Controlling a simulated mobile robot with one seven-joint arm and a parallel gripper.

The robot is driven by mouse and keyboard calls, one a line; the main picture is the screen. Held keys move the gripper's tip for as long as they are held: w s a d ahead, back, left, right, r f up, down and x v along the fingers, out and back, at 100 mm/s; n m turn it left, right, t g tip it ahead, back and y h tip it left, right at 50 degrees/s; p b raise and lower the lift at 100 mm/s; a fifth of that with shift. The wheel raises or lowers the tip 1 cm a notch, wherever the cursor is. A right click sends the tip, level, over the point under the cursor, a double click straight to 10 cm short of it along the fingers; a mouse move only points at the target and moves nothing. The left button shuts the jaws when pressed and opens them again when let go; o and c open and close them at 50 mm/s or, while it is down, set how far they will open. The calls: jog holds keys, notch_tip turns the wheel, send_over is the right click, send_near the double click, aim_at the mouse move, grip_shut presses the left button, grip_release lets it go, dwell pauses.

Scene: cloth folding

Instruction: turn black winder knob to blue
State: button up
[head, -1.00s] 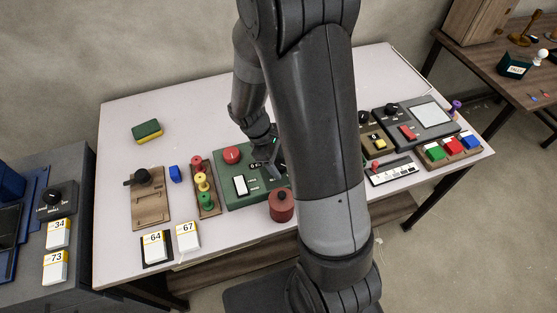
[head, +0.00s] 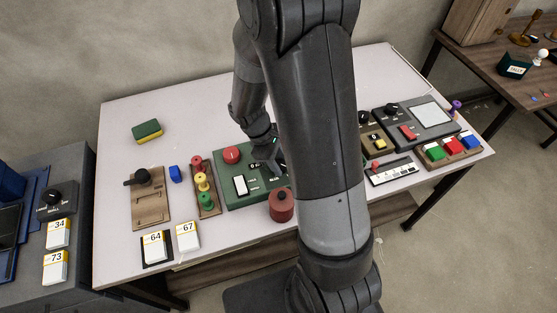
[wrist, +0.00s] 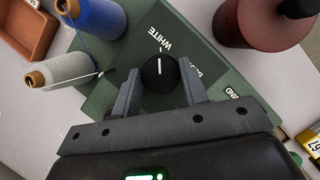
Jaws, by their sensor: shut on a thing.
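The black winder knob (wrist: 159,73) is round with a white pointer line, and sits on a green panel (wrist: 110,95) in the wrist view. Its line points to the top of the picture, near the slanted word WHITE. A second word right of the knob is partly hidden by a finger. My gripper (wrist: 161,90) is shut on the knob, one finger on each side. A blue spool (wrist: 97,15) and a pale grey spool (wrist: 62,68) stand at the upper left. In the head view my gripper (head: 268,155) is over the green panel (head: 228,203); the knob is hidden there.
A dark red round pot (head: 281,206) stands close to the panel's front right corner. A board with coloured knobs (head: 203,182) lies to the left.

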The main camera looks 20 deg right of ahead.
jog(key=m+g+y, duration=0.1)
jog(key=m, duration=0.3)
jog(key=shift+w, duration=0.1)
jog(key=m+y, duration=0.1)
jog(key=m, duration=0.1)
jog(key=m+g, duration=0.1)
jog(key=m, duration=0.1)
jog(key=shift+d+m+y, duration=0.15)
jog(key=shift+m+y, duration=0.25)
jog(key=m+y, duration=0.1)
jog(key=m, duration=0.3)
jog(key=shift+y, duration=0.4)
jog(key=shift+d+m+t+y, duration=0.1)
jog(key=shift+m+t+y, duration=0.4)
jog(key=shift+m, duration=1.7)
jog(key=shift+y, duration=0.3)
jog(key=o, duration=1)
